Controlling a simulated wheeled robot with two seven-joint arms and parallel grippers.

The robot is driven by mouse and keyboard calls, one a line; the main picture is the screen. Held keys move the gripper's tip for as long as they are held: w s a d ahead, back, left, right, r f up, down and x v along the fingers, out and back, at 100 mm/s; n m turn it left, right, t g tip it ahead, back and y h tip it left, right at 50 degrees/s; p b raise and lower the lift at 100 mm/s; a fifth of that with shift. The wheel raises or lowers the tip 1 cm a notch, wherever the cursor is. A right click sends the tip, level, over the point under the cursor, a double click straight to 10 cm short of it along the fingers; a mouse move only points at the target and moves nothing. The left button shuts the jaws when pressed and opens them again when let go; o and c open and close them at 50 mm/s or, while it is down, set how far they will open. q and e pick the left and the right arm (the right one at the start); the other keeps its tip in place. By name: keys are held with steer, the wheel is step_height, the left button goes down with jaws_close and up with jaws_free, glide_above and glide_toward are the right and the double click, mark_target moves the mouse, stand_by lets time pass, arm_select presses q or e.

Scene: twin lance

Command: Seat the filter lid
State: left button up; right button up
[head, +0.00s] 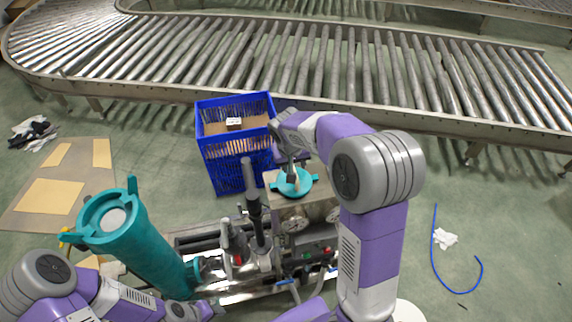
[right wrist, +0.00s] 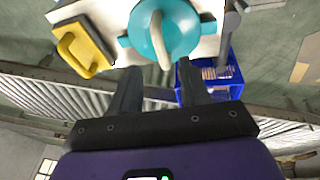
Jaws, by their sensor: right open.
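The teal filter lid (head: 304,187) lies on a tan-topped metal unit right of centre in the head view. In the right wrist view the lid (right wrist: 184,38) carries a pale curved handle (right wrist: 158,38). My right gripper (head: 291,166) is above the lid. Its dark fingers (right wrist: 158,68) are apart, with the lower end of the handle close to the gap between the tips; I see no grip. The tall teal filter housing (head: 145,246) stands tilted at the left, with a pale round area in its top. My left arm is at the lower left; its fingers are unclear (head: 207,308).
A blue crate (head: 235,168) stands behind the metal unit, before a roller conveyor (head: 330,62). Dark upright handles (head: 254,210) rise between housing and unit. A yellow handled piece (right wrist: 82,47) lies beside the lid. A blue hose (head: 436,235) lies on open floor at right.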

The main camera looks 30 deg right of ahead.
steer(key=shift+w+d+f, duration=0.2)
steer(key=shift+w+f, duration=0.55)
steer(key=shift+w, duration=0.05)
steer(key=shift+s+d+f, duration=0.15)
steer(key=shift+s+f, duration=0.4)
steer(key=shift+s, duration=0.35)
steer(key=x, duration=0.2)
steer(key=w+x, duration=0.1)
steer(key=x, duration=0.1)
steer(key=shift+f, duration=0.35)
steer(key=shift+s, duration=0.25)
steer(key=shift+w, duration=0.15)
steer(key=shift+c, duration=1.4)
arm_select(q)
steer(key=shift+r, duration=0.15)
arm_select(e)
jaws_close()
